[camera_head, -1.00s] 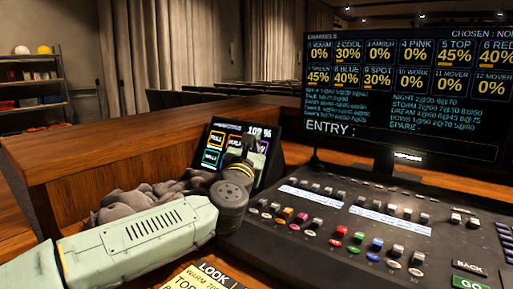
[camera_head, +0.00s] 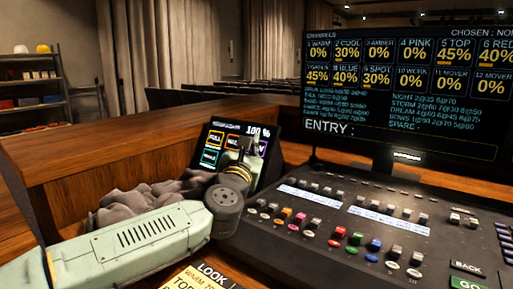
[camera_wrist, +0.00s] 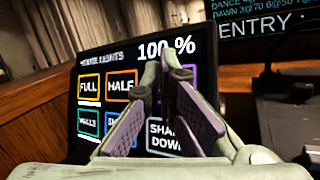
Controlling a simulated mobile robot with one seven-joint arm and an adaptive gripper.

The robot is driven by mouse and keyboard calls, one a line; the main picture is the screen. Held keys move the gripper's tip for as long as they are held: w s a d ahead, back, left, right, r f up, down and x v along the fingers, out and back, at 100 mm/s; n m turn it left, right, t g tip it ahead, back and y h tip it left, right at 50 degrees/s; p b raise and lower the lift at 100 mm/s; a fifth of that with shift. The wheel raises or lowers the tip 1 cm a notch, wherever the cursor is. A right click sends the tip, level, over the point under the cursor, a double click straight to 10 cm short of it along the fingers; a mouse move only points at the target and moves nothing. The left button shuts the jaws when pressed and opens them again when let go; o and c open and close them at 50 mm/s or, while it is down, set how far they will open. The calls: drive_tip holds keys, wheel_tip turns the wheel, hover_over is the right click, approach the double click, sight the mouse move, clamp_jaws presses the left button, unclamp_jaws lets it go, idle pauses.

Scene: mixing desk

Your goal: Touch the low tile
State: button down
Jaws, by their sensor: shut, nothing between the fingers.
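A dark touch panel (camera_head: 214,129) stands tilted on the desk, showing "100 %" above rows of outlined tiles. In the wrist view, the FULL tile (camera_wrist: 89,87) and HALF tile (camera_wrist: 120,87) show clearly. The third tile of that row, purple-outlined, is mostly hidden behind my fingers in the wrist view. In the head view its right part with a "W" (camera_head: 263,147) shows, fitting the low tile. My gripper (camera_wrist: 168,62) is shut and empty, its fingertips in front of the panel near that tile. I cannot tell whether they touch the glass.
A mixing desk (camera_head: 330,242) with faders and coloured buttons is at right, below a large monitor (camera_head: 405,90). A crumpled grey cloth (camera_head: 130,205) lies left of the panel, beside my arm. A wooden ledge (camera_head: 90,165) runs behind. A yellow printed sheet (camera_head: 195,279) lies in front.

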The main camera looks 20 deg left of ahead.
drive_tip(key=s, duration=0.1)
drive_tip(key=s+a+r+p, duration=0.1)
drive_tip(key=s+r+p, duration=0.1)
drive_tip(key=s, duration=0.1)
drive_tip(key=shift+a+r, duration=0.15)
drive_tip(key=shift+a, duration=0.25)
idle(0.4)
